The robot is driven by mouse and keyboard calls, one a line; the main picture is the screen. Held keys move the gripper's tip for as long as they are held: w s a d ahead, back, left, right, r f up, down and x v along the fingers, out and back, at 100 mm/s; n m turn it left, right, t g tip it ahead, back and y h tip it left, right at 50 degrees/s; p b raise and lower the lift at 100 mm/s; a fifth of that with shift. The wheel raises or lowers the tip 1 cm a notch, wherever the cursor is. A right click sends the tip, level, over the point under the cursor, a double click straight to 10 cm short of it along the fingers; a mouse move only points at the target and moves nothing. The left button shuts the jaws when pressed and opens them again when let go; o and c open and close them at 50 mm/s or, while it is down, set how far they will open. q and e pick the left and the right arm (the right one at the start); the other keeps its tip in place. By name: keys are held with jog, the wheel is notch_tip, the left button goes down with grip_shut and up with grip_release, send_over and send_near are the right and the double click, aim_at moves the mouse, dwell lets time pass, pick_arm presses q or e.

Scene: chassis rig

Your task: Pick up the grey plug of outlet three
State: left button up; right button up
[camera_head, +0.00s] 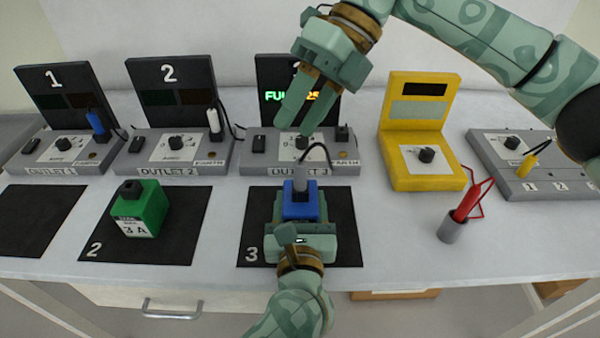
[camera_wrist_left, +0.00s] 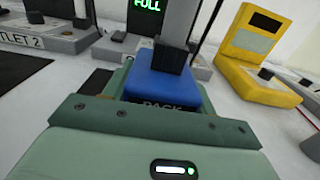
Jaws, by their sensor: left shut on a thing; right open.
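The grey plug (camera_head: 300,174) of outlet three stands upright on top of a blue pack (camera_head: 300,207), with its cord looping up to the right. The plug shows large in the left wrist view (camera_wrist_left: 178,28), its dark lower end on the pack. My left gripper (camera_head: 300,214) is shut on the blue pack, over mat 3 (camera_head: 346,240). My right gripper (camera_head: 302,112) is open and empty, fingers pointing down above outlet three (camera_head: 258,163), just behind and above the plug. It partly hides the outlet's panel, whose green display reads FULL.
A green pack (camera_head: 140,212) marked 3 A sits on mat 2 (camera_head: 185,240). Outlets 1 (camera_head: 60,150) and 2 (camera_head: 185,150) stand at left. A yellow tester (camera_head: 425,165), a grey cup (camera_head: 452,232) with a red probe and a grey panel (camera_head: 520,165) stand at right.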

aim_at(301, 162)
jog(key=h, duration=0.1)
jog(key=a+t+h, duration=0.1)
jog(key=shift+s+t+h, duration=0.2)
jog(key=shift+t+h, duration=0.7)
jog(key=shift+h, duration=0.2)
jog(key=shift+w+d+t+h, duration=0.3)
jog(key=shift+t+h, duration=0.5)
jog(key=shift+h, duration=0.1)
jog(key=f, duration=1.1)
jog(key=shift+w+f, duration=0.2)
jog(key=shift+f, duration=0.2)
grip_shut()
